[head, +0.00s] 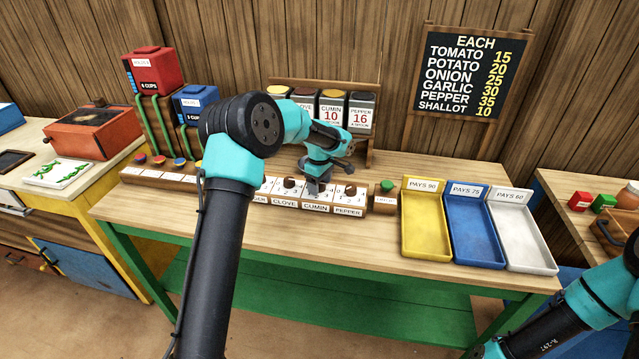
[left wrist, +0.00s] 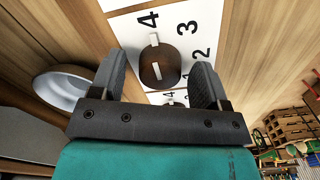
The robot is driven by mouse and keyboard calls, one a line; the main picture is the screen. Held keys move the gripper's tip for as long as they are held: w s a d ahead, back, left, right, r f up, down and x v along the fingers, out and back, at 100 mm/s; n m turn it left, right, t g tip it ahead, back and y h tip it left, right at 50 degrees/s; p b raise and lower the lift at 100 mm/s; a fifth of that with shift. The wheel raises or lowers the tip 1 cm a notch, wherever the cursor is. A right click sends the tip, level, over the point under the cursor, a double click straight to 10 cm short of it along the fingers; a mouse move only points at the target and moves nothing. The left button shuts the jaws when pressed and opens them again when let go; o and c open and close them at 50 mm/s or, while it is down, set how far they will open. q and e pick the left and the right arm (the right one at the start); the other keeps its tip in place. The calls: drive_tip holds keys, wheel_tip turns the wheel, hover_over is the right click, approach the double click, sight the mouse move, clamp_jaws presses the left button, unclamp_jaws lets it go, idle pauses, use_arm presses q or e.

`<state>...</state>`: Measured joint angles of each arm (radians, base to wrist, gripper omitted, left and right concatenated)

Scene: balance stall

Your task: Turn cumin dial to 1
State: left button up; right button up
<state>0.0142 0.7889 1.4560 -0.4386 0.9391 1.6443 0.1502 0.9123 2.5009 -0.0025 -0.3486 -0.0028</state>
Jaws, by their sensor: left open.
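The cumin panel (head: 316,208) is in the dial row on the table, between clove and pepper. My left gripper (head: 316,188) is right over it and hides its knob in the head view. In the left wrist view, a round brown dial knob (left wrist: 159,70) sits between the fingers of my open left gripper (left wrist: 165,85). It appears to be the cumin dial. Its white mark points toward the 4; 3, 2 and 1 run down its right side. Whether the fingers touch the knob I cannot tell. My right gripper is out of view; only its arm shows at lower right.
The clove knob (head: 290,183) and pepper knob (head: 350,190) stand close on either side. A green button (head: 387,186) is further right. Yellow (head: 425,250), blue (head: 470,252) and white (head: 520,258) trays lie to the right. Spice canisters (head: 361,110) stand behind.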

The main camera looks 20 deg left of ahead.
use_arm(q)
drive_tip(key=shift+c, duration=0.5)
drive_tip(key=c, duration=0.8)
